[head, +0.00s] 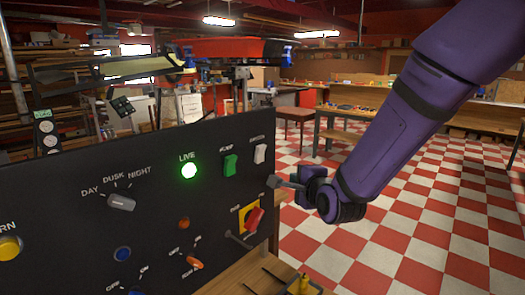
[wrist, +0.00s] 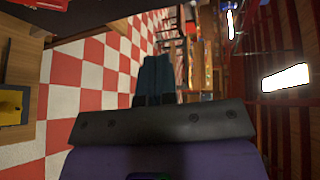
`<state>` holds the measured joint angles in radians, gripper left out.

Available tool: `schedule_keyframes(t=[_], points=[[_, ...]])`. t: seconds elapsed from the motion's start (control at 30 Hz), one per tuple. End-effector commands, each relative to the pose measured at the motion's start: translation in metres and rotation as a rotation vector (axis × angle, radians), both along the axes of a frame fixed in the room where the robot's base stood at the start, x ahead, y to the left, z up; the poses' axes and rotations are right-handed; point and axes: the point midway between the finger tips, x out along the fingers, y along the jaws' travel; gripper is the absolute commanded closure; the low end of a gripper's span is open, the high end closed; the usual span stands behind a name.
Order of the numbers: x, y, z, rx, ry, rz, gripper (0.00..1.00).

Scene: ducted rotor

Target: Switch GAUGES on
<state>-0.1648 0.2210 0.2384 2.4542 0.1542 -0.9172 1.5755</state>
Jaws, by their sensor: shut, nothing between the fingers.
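The dark control panel (head: 150,200) fills the lower left of the head view. No label that I can read says GAUGES. It carries a lit green lamp marked LIVE (head: 189,170), a green rocker switch (head: 229,165), a white rocker switch (head: 260,153), a grey DAY-DUSK-NIGHT knob (head: 121,202), and an orange toggle or knob (head: 195,263) with small labels. My gripper (head: 273,181) is just right of the panel's right part, apparently apart from it. The fingers (wrist: 154,79) are together and empty in the wrist view, which shows no panel.
A red handle on a yellow plate (head: 254,219) and a grey lever (head: 239,240) stick out from the panel at right. A yellow button (head: 9,248) is at far left. A wooden table (head: 238,280) stands below. Checkered floor is open at right.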

Motion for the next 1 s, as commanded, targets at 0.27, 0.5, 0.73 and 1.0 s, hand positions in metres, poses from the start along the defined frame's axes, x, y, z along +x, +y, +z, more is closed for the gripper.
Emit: schedule_keyframes(t=[0.27, 0.5, 0.73, 1.0], points=[[0.002, 0.002, 0.001, -0.002, 0.0, 0.001, 1.0], [0.017, 0.017, 0.011, -0.002, -0.001, 0.0, 1.0], [0.036, 0.035, 0.024, -0.002, -0.001, -0.001, 1.0], [0.052, 0.052, 0.034, -0.003, 0.0, 0.001, 1.0]])
